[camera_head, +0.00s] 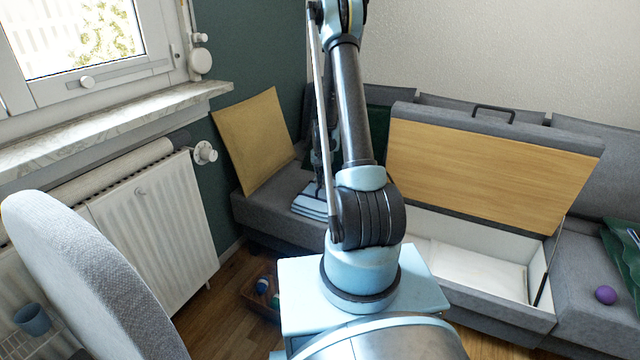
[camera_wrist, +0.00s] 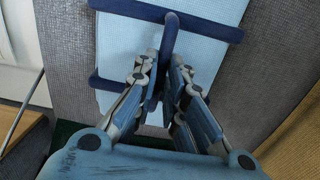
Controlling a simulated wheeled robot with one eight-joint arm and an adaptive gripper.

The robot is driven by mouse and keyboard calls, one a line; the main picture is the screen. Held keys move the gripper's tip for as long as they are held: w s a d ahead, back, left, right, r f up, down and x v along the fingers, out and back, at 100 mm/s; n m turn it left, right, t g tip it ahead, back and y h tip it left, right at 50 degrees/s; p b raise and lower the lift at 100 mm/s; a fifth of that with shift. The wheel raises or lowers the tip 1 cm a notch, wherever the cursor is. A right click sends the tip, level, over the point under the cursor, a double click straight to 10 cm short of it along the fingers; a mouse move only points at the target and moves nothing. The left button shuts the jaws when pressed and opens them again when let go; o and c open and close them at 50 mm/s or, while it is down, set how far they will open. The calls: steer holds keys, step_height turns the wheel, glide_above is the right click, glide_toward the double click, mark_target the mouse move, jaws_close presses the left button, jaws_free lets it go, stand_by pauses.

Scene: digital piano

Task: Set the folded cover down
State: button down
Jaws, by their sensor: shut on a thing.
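The folded cover (camera_head: 309,203) is light blue with dark blue bands. It is at the left part of the grey sofa's seat (camera_head: 262,208), partly hidden behind my arm. It looks level and low over the seat, but I cannot tell whether it rests fully on it. In the wrist view the cover (camera_wrist: 208,58) fills the middle, with dark blue straps across it. My gripper (camera_wrist: 170,75) is shut on a dark blue strap that runs between its fingers. In the head view my arm mostly hides the gripper.
A yellow cushion (camera_head: 252,140) leans at the sofa's left end. Right of my arm, a storage compartment (camera_head: 470,262) stands open with its wooden lid (camera_head: 485,170) raised. A purple ball (camera_head: 606,295) lies on the right seat. A grey chair back (camera_head: 85,280) and a radiator (camera_head: 150,230) bound the left.

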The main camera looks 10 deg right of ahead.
steer(key=c, duration=1.7)
jaws_free()
steer(key=shift+f, duration=0.1)
steer(key=shift+o, duration=0.2)
